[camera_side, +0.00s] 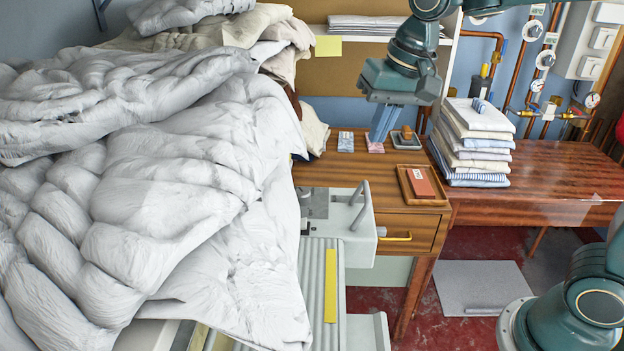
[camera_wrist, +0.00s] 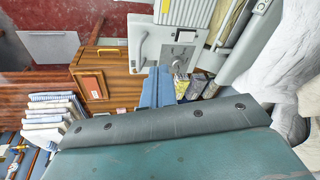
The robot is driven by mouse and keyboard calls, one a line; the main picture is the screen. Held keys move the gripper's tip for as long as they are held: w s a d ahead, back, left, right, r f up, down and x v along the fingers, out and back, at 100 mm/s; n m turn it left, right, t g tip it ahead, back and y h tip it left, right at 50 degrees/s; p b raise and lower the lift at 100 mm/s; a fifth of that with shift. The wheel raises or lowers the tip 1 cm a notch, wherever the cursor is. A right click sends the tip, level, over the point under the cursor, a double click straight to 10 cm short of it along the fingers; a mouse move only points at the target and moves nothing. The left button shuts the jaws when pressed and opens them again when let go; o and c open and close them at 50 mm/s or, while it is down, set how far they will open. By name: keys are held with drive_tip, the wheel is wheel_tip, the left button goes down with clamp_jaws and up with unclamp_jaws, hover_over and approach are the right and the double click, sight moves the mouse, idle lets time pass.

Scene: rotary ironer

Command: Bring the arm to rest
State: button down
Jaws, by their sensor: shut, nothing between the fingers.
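My gripper (camera_side: 378,140) points down over the back of the wooden desk (camera_side: 335,175), its blue fingers closed together with nothing between them. In the side view the fingertips overlap a small pink packet (camera_side: 375,147); I cannot tell whether they touch it. In the wrist view the blue fingers of my gripper (camera_wrist: 157,84) show past the dark cover edge, also together. A second small packet (camera_side: 345,141) lies to the left on the desk. A small dark dish (camera_side: 406,143) with a brown item sits just to the right of the fingers.
A stack of folded linen (camera_side: 470,145) stands right of the desk's tray (camera_side: 405,190), which holds a red-brown booklet (camera_side: 421,182). The ironer (camera_side: 360,235) is in front, with a large heap of white bedding (camera_side: 150,180) at left. Pipes and gauges line the back-right wall.

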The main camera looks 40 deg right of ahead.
drive_tip(key=s+d+f+n+t, duration=0.1)
drive_tip(key=s+d+n, duration=0.1)
drive_tip(key=s, duration=0.7)
drive_tip(key=s+d+f+n+t, duration=0.1)
drive_tip(key=s+d+n, duration=0.1)
drive_tip(key=s, duration=0.7)
drive_tip(key=shift+d+f+n+t+h, duration=0.3)
drive_tip(key=shift+n, duration=0.2)
drive_tip(key=shift+w, duration=0.1)
